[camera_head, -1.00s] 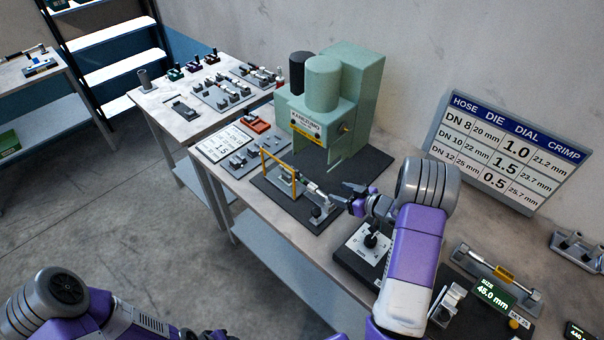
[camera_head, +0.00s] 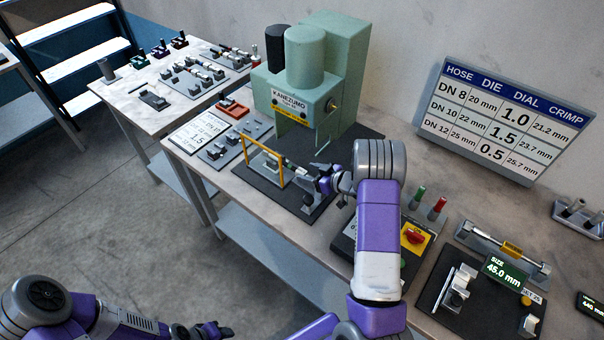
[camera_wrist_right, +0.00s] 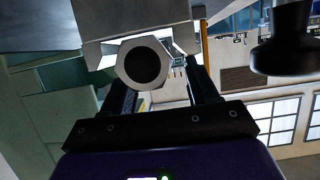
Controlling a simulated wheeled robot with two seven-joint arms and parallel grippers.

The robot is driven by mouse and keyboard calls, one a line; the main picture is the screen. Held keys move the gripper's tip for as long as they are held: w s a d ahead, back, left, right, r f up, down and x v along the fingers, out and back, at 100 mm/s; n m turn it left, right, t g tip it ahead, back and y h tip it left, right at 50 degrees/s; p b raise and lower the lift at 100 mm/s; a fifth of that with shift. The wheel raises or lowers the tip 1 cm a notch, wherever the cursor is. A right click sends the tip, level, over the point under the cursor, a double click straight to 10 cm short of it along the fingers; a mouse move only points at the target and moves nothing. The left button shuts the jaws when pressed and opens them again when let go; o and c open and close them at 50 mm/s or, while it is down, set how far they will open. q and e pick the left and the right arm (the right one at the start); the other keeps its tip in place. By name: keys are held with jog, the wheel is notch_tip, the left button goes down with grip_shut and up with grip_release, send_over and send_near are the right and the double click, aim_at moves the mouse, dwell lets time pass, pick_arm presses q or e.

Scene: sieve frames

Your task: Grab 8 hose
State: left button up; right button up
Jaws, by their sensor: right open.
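A silver hose fitting (camera_head: 294,167) lies along a dark fixture plate (camera_head: 262,184) by a yellow frame in front of the green press. Its hex end (camera_wrist_right: 142,64), with a dark bore, faces the right wrist camera. My right gripper (camera_head: 317,176) is open at the near right end of this fitting. In the right wrist view the hex end shows between and beyond the two fingers; contact cannot be told. My left gripper (camera_head: 212,330) is low at the bottom edge, apart from the bench; its jaw state is unclear.
The green press (camera_head: 340,75) stands behind the fixture. A yellow frame (camera_head: 263,152) rises beside the fitting. A control box with a red knob (camera_head: 414,236) and a gauge reading 45.0 mm (camera_head: 508,272) lie right of my right arm. A die chart (camera_head: 505,120) leans at the wall.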

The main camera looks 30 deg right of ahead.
aim_at(297, 171)
jog(key=shift+x, duration=1.1)
grip_shut()
jog(key=shift+r, duration=0.1)
